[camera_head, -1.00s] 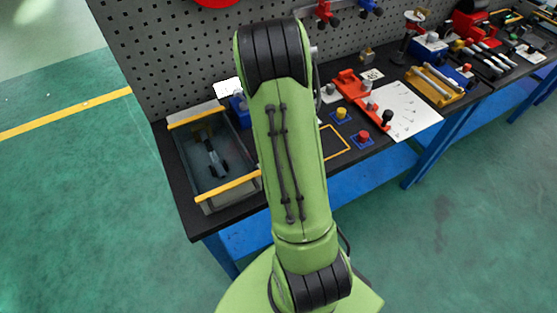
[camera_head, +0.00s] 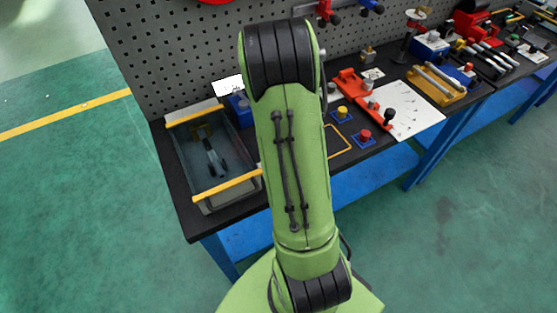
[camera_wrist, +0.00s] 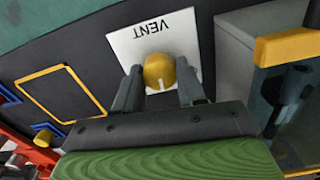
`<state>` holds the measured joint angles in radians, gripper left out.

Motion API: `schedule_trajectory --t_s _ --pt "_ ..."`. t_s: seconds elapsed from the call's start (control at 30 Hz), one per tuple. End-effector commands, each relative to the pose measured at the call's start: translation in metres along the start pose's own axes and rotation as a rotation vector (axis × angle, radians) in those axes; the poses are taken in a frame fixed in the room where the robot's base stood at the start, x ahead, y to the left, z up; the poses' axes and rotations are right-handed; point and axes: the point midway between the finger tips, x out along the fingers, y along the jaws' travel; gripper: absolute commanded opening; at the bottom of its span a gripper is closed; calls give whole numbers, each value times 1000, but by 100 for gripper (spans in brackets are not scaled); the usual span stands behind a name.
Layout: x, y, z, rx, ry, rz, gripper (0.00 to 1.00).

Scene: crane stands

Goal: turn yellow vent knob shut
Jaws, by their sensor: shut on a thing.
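The yellow vent knob (camera_wrist: 159,72) shows in the wrist view in front of a white plate (camera_wrist: 182,46) lettered VENT, which appears upside down there. A pale mark on the knob's face points toward my gripper. My gripper (camera_wrist: 159,84) has one finger on each side of the knob and is shut on it. In the head view my green arm hides the knob and the gripper. A white card (camera_head: 228,86) and a blue block (camera_head: 240,106) show left of the arm there.
A grey bin (camera_head: 213,165) with yellow edges stands left of my arm, close beside the gripper in the wrist view. A yellow outlined square (camera_wrist: 62,92) lies on the other side. Red and yellow buttons (camera_head: 342,112) and red clamps stand right of the arm.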

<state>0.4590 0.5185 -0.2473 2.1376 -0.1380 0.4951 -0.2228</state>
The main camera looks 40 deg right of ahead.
Motion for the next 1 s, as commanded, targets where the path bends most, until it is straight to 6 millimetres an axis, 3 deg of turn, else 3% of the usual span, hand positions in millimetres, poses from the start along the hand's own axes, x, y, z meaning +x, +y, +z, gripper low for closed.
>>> schedule_trajectory --t_s 0.6,1.0 --pt "0 0 -1 529 3 -1 9" --pt "-1 0 -1 683 4 -1 9"
